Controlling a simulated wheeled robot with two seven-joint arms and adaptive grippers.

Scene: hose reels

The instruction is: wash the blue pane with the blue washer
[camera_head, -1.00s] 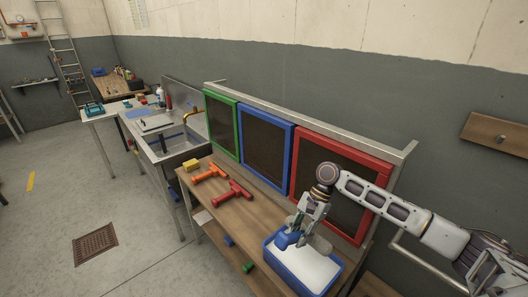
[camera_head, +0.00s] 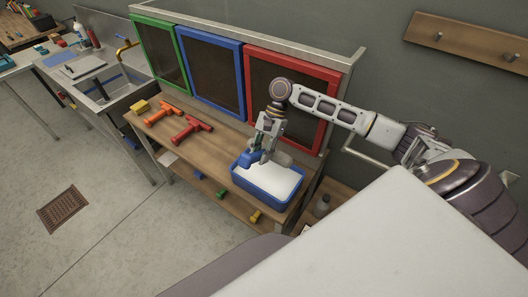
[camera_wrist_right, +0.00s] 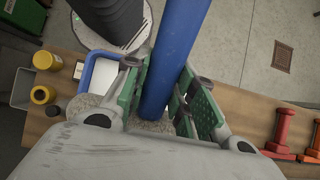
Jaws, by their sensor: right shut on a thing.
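The blue-framed pane (camera_head: 241,82) stands dark and upright between the green and red ones behind the bench. My right gripper (camera_head: 262,148) is shut on the blue washer (camera_head: 254,157), over the blue tub (camera_head: 281,204) of white content. In the right wrist view, the washer's blue handle (camera_wrist_right: 178,50) passes between the green-padded fingers (camera_wrist_right: 164,98). I cannot tell whether the washer touches the white content. My left gripper is not in view.
The red-framed pane (camera_head: 322,136) is behind my right arm. A sink with a brass tap (camera_head: 124,49) is further left.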

